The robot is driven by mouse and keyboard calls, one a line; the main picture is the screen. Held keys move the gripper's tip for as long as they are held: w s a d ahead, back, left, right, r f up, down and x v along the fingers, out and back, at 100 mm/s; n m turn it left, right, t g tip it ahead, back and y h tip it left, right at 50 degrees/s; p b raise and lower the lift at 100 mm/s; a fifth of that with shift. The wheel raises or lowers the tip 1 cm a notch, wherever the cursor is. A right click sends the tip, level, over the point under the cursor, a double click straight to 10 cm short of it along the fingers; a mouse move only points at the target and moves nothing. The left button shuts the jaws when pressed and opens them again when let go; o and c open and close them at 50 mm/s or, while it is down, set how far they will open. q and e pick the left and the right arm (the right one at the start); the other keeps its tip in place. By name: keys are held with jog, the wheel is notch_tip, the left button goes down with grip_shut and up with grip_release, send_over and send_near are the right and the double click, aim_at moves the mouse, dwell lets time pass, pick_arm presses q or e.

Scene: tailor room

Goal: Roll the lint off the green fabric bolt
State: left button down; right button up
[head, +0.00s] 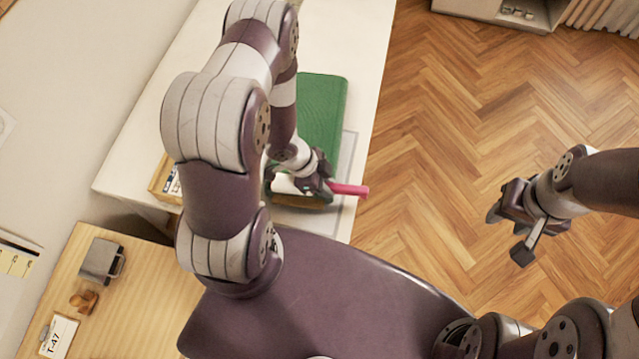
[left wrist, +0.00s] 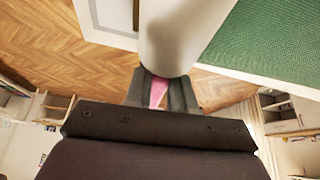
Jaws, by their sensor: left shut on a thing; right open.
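The green fabric bolt (head: 322,112) lies on the white table, partly hidden by my left arm. Its green weave also shows at the upper right of the left wrist view (left wrist: 275,40). My left gripper (head: 325,183) is shut on the lint roller, over the near end of the bolt. The roller's pink handle (head: 350,189) sticks out to the right. Its white roll (left wrist: 185,35) is large in the left wrist view, beside the green fabric; I cannot tell whether they touch. My right gripper (head: 508,234) is open and empty above the floor, far right of the table.
The white table (head: 355,50) has bare room right of the bolt, with a grey-outlined mat (head: 347,150) under it. A wooden box (head: 160,182) stands at the table's left. A wooden desk (head: 140,290) holds a grey holder (head: 101,260). The wood floor (head: 450,120) is clear.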

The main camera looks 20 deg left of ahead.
dwell(0.3)
pick_arm(q)
jog(key=shift+w+r+p, duration=0.1)
jog(key=shift+r+p, duration=0.6)
jog(key=shift+p, duration=0.05)
notch_tip(320, 180, up, 6)
jog(key=p, duration=0.5)
jog(key=shift+f+p, duration=0.15)
jog(key=shift+p, duration=0.15)
jog(key=shift+d+f, duration=0.1)
jog(key=shift+d, duration=0.1)
jog(key=shift+w+d, duration=0.55)
jog(key=shift+d, duration=0.95)
jog(key=shift+w+d, duration=0.5)
jog(key=shift+d, duration=1.05)
jog(key=shift+w+d, duration=0.55)
jog(key=shift+d, duration=0.95)
